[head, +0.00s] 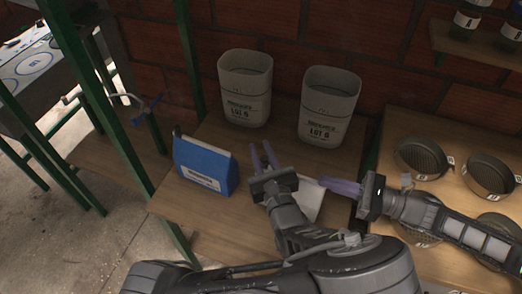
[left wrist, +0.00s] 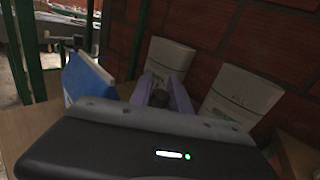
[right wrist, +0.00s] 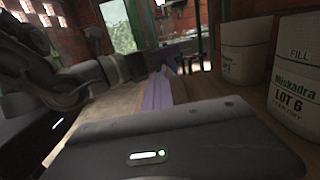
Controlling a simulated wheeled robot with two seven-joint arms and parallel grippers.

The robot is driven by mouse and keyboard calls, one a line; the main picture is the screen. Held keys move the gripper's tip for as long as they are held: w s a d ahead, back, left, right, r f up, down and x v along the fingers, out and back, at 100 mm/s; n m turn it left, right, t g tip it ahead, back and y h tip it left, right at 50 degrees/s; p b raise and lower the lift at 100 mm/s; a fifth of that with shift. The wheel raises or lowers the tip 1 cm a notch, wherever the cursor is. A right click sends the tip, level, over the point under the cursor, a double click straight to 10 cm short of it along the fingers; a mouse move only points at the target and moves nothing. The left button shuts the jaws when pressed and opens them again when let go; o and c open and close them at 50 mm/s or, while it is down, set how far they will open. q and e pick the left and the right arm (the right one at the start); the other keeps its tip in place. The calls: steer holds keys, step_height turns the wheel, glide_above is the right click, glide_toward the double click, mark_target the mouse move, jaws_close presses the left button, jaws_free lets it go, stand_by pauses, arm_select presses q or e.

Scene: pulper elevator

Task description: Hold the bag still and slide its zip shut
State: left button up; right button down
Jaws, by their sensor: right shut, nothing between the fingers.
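The blue bag (head: 205,165) stands upright on the wooden table, with a white label on its front and a pale strip along its top. It also shows in the left wrist view (left wrist: 88,78). The zip is too small to make out, so I cannot tell how far it is shut. My left gripper (head: 263,150) is open and empty, right of the bag and apart from it, its purple fingers pointing at the back of the table. My right gripper (head: 324,183) is shut and empty, further right, its fingers pointing left. Neither gripper touches the bag.
Two pale bins, the left one (head: 245,90) and the right one (head: 329,108), stand at the back by the brick wall. A white flat item (head: 309,203) lies partly hidden beneath my grippers. Round tins (head: 423,159) sit on the right table. A green post (head: 113,120) rises left of the bag.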

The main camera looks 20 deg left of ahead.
arm_select(q)
steer(key=shift+f, duration=0.2)
jaws_close()
stand_by(0.8)
